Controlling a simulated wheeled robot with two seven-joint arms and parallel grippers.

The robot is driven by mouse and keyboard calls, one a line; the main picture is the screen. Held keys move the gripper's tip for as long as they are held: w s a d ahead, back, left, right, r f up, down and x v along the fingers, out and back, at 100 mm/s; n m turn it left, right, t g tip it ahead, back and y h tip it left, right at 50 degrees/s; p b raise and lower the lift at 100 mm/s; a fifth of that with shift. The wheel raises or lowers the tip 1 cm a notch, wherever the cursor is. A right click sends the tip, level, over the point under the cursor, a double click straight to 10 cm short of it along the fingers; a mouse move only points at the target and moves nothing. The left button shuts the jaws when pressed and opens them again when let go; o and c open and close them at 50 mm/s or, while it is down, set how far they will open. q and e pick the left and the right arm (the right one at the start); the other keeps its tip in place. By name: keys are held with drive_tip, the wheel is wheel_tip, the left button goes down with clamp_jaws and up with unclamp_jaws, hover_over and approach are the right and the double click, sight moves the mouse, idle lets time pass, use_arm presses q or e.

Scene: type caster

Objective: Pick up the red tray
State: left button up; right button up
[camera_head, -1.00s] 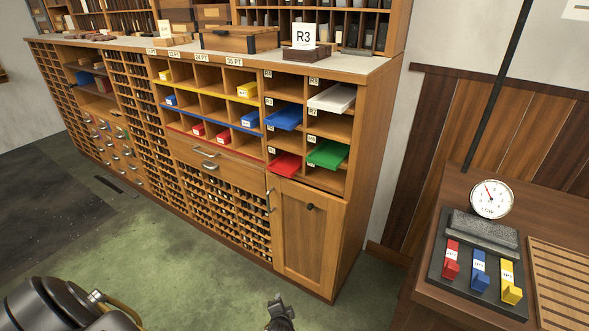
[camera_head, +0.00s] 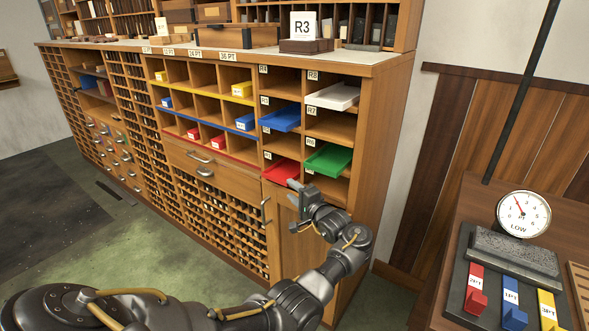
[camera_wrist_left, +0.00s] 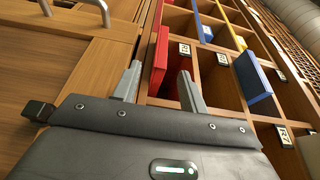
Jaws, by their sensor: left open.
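The red tray (camera_head: 280,172) juts out of the lower left cubby of the R-labelled column block in the head view. In the left wrist view the red tray (camera_wrist_left: 161,52) shows as an upright red strip. My left gripper (camera_head: 296,187) is just in front of and below the tray's front end. In the left wrist view its open fingers (camera_wrist_left: 160,72) lie on either side of the tray's near end. I cannot tell whether they touch it. My right gripper is not in view.
A green tray (camera_head: 329,159) sits to the right of the red one, a blue tray (camera_head: 280,119) above it and a white tray (camera_head: 332,96) upper right. The cabinet door (camera_head: 290,235) is below. A bench with a dial gauge (camera_head: 523,214) stands at right.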

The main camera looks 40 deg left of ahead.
sight(286, 185)
use_arm(q)
drive_tip(key=x, duration=0.3)
drive_tip(key=shift+w+a, duration=0.2)
drive_tip(key=shift+a, duration=0.15)
drive_tip(key=b+x, duration=0.1)
drive_tip(key=x, duration=0.3)
drive_tip(key=shift+w+a, duration=0.1)
drive_tip(key=shift+a, duration=0.05)
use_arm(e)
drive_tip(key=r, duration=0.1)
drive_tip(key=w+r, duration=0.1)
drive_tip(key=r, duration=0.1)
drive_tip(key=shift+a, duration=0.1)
use_arm(q)
clamp_jaws()
idle(0.7)
